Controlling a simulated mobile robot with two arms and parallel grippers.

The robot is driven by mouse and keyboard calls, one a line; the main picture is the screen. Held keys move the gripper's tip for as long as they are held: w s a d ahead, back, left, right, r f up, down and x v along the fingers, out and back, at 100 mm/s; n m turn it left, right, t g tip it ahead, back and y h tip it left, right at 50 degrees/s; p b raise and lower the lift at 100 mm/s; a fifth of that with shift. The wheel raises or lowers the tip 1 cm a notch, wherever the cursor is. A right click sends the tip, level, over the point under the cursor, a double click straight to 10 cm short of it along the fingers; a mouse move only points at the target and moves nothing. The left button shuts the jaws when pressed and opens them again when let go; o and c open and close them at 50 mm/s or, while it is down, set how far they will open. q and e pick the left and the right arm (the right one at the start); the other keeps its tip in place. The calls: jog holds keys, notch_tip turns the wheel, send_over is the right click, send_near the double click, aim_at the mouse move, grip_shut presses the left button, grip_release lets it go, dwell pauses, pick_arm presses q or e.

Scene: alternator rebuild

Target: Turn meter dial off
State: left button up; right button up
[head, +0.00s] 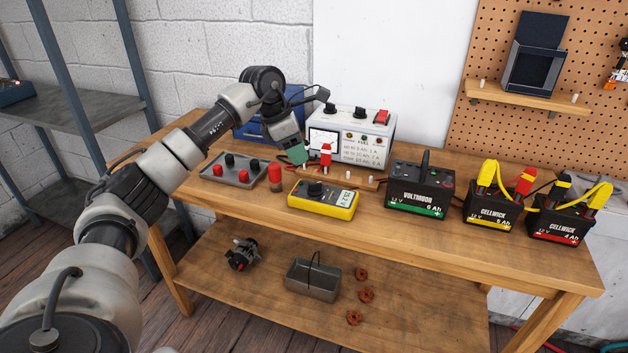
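The meter (338,206) is a yellow handheld unit with a dark face, lying on the wooden bench. Its round black dial (316,188) is on the left part of the face. A small lit display (347,198) at its right end shows characters too small to read surely. My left gripper (298,156) points down behind the meter, in front of the white charger, apart from the dial. Its teal fingertips look close together, but whether they are open or shut on something is unclear. My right gripper is out of view.
A grey panel with red and black knobs (234,170) and a red cylinder (275,176) are left of the meter. The white charger (372,142), a red clip (326,157) and a blue box (256,124) stand behind. Several batteries, including the Voltmoor (418,196), are on the right.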

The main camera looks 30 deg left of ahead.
aim_at(315, 183)
pick_arm(q)
jog(key=x, duration=0.9)
jog(key=shift+w+d+f+p, duration=0.1)
jog(key=shift+w+f+p, duration=0.05)
jog(key=shift+f+p, duration=0.2)
grip_shut()
